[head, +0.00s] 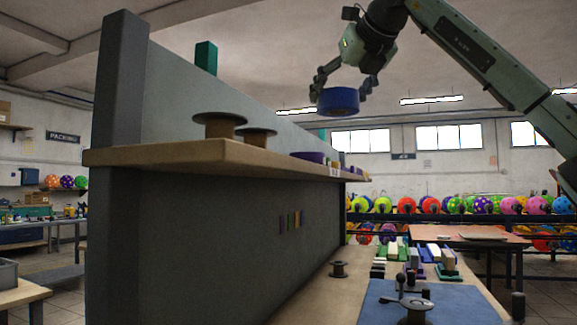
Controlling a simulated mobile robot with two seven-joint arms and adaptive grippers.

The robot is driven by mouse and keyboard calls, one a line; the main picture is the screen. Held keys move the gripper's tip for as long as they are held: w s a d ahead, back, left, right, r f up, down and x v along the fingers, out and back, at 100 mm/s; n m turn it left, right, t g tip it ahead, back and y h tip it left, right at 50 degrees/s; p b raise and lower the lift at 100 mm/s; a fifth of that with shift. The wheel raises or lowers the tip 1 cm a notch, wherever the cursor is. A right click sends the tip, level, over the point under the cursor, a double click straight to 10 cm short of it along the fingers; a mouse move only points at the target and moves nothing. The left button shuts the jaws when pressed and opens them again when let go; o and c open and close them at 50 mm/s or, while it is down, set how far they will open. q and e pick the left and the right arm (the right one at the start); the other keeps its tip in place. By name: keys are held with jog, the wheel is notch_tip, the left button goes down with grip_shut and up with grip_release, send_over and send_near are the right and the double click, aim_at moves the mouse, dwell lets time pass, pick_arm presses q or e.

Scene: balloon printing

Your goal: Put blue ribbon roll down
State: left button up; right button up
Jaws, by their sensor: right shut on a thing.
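The blue ribbon roll (338,101) is a short, wide cylinder high in the middle of the head view. My right gripper (342,92) comes from the upper right and is shut on the roll, a finger on each side. The roll hangs in the air, above the wooden shelf (168,152) in the picture and apart from it. My left gripper is not in view.
Two brown spools (219,124) and a purple roll (308,156) sit on the shelf, fixed to a grey partition (200,215). Below, a workbench (318,297) holds a blue mat (455,304), a small spool (338,269) and colored blocks (447,262). Balloons line the back wall.

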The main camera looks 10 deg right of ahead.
jog(key=w+a+f, duration=0.1)
jog(key=a+f, duration=0.1)
jog(key=a, duration=0.1)
jog(key=a+f, duration=0.2)
jog(key=a, duration=0.1)
jog(key=w+a+f, duration=0.1)
jog(key=a+f, duration=0.1)
jog(key=a, duration=0.2)
jog(key=shift+w, duration=0.35)
jog(key=shift+w+a+f, duration=0.1)
jog(key=shift+a+f, duration=0.1)
jog(key=shift+a, duration=0.05)
jog(key=shift+a+f, duration=0.15)
jog(key=shift+f, duration=0.05)
notch_tip(320, 180, down, 4)
jog(key=shift+w+r, duration=0.1)
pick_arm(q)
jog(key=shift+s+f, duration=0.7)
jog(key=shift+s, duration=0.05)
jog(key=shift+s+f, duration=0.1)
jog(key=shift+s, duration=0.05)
pick_arm(e)
jog(key=o, duration=1.3)
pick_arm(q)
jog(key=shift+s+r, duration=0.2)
